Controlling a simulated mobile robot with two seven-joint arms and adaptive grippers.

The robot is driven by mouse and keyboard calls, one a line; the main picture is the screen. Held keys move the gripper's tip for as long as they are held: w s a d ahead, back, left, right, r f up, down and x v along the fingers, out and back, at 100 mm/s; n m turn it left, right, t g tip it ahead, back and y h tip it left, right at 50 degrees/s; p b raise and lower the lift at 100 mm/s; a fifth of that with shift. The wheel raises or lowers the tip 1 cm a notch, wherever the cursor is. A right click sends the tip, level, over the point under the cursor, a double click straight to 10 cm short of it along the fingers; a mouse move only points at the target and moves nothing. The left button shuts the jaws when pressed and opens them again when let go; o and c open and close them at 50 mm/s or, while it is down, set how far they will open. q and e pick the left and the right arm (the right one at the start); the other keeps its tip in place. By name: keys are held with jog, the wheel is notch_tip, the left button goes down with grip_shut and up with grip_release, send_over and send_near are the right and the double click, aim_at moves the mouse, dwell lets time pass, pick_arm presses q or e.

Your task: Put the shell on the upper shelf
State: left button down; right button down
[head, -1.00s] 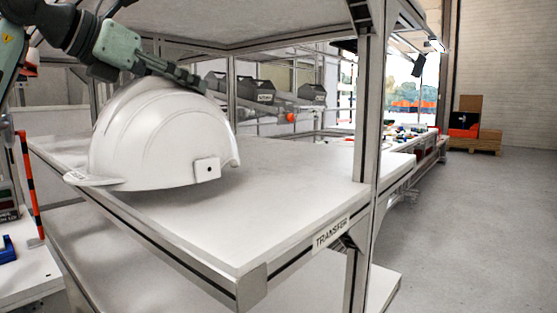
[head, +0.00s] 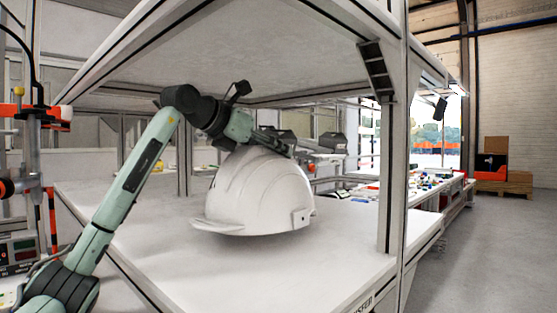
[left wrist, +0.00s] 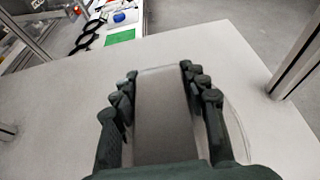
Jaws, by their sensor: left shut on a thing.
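The white helmet shell (head: 258,190) is upright, dome up and brim to the left, at a broad shelf board (head: 340,262) of the rack. I cannot tell whether its rim touches the board or hangs just above it. My left gripper (head: 285,146) reaches over the dome from the left and is shut on the shell's top. In the left wrist view its two fingers (left wrist: 158,75) stand either side of a grey band, with the board below. The far side of the shell is hidden. My right gripper is not in view.
A rack post (head: 393,180) stands to the right of the shell. A roof panel (head: 240,50) lies close above my arm. A workbench with small parts (head: 425,187) is behind on the right. The board is bare in front of the shell.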

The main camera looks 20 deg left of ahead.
pick_arm(q)
jog(key=shift+w+d+r, duration=0.1)
jog(key=shift+w+d, duration=0.2)
jog(key=shift+w, duration=0.6)
jog(key=shift+w+f, duration=0.1)
jog(key=shift+f, duration=1.65)
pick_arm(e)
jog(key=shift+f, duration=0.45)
pick_arm(q)
jog(key=shift+f, duration=0.1)
jog(key=c, duration=1.2)
grip_release()
jog(key=o, duration=0.4)
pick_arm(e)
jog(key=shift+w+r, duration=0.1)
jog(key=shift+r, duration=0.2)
